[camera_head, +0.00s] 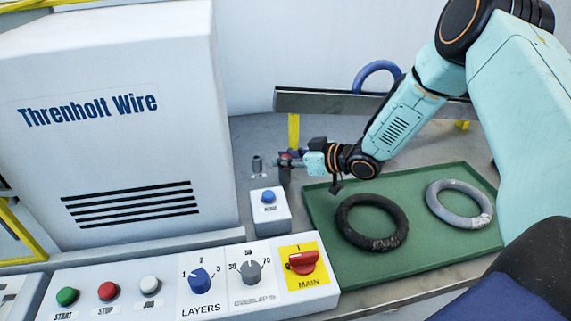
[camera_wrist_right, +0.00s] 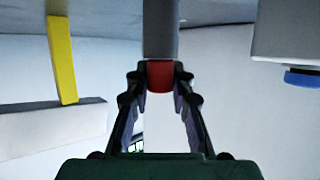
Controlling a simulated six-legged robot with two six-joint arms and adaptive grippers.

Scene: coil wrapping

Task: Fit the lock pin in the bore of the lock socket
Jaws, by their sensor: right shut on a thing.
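My right gripper (camera_head: 292,159) reaches in from the right and is shut on a red piece that I take for the lock pin (camera_wrist_right: 160,76). The red piece sits between the fingertips in the right wrist view, which looks upside down. A wider grey cylinder (camera_wrist_right: 161,30) lines up with its end there. In the head view this dark grey cylinder (camera_head: 285,175) stands below the fingertips. I cannot tell whether it is the lock socket or how deep the pin sits in it. A second short grey post (camera_head: 257,165) stands just left. My left gripper is not in view.
A white box with a blue button (camera_head: 268,197) stands close in front of the gripper. A green tray (camera_head: 345,268) holds a black ring (camera_head: 372,222) and a grey ring (camera_head: 458,204). The control panel (camera_head: 165,300) lies in front, the white machine (camera_head: 110,130) at left.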

